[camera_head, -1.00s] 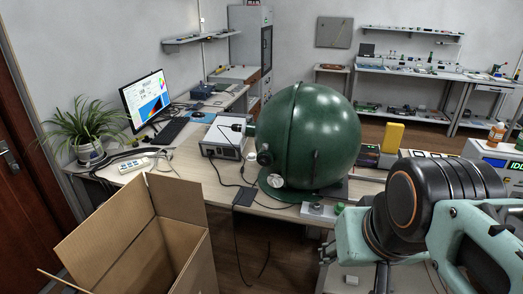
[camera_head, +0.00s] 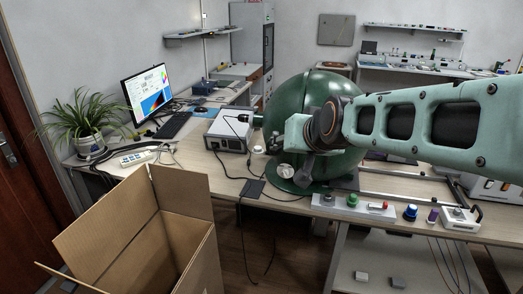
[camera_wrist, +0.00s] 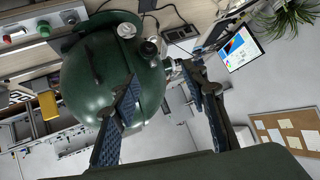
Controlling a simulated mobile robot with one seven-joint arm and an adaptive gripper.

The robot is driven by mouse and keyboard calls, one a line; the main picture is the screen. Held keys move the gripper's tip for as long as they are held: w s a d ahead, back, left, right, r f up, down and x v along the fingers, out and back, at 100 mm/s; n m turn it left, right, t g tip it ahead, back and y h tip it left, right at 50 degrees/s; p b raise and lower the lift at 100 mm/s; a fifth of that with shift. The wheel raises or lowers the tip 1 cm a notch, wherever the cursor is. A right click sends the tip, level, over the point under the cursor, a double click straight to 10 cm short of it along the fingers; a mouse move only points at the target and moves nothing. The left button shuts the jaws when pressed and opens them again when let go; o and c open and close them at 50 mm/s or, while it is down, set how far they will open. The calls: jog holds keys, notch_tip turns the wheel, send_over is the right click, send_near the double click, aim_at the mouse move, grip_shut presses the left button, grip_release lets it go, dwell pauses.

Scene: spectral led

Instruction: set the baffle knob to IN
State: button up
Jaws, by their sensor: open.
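The large dark green sphere (camera_head: 312,84) stands on the bench, partly hidden behind my arm. It also fills much of the left of the wrist view (camera_wrist: 95,85). A small white round part (camera_wrist: 126,30) and a dark round fitting (camera_wrist: 149,47) sit on its side; the white part also shows low on the sphere in the head view (camera_head: 286,171). I cannot tell which of them is the baffle knob, and no IN mark is readable. My gripper (camera_wrist: 162,80) is open and empty, its blue-padded fingers pointing at the sphere's fitting side.
A grey instrument box (camera_head: 227,132) with cables stands left of the sphere. A strip with green and red buttons (camera_head: 353,207) lies at the bench's front edge, near a blue knob (camera_head: 410,212). An open cardboard box (camera_head: 190,240) stands front left; a monitor (camera_head: 147,92) is behind.

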jog(key=w+a+f+t+h+b, duration=0.1)
jog(key=w+f+b, duration=0.25)
jog(key=w, duration=0.25)
jog(key=w+a+f+t+b, duration=0.1)
jog(key=w+f+t+b, duration=0.1)
jog(key=w+f, duration=0.35)
jog(key=n+t+h+b, duration=0.2)
jog(key=n+h+b, duration=0.45)
jog(key=b, duration=0.75)
send_near(284, 175)
jog(key=s, duration=0.3)
jog(key=w+d+n+b, duration=0.1)
jog(key=w, duration=0.2)
jog(key=w+d+n+b, duration=0.1)
jog(key=w, duration=0.3)
jog(key=w+d+f+n+t+b, duration=0.1)
jog(key=w, duration=0.3)
jog(key=shift+w, duration=0.15)
grip_shut()
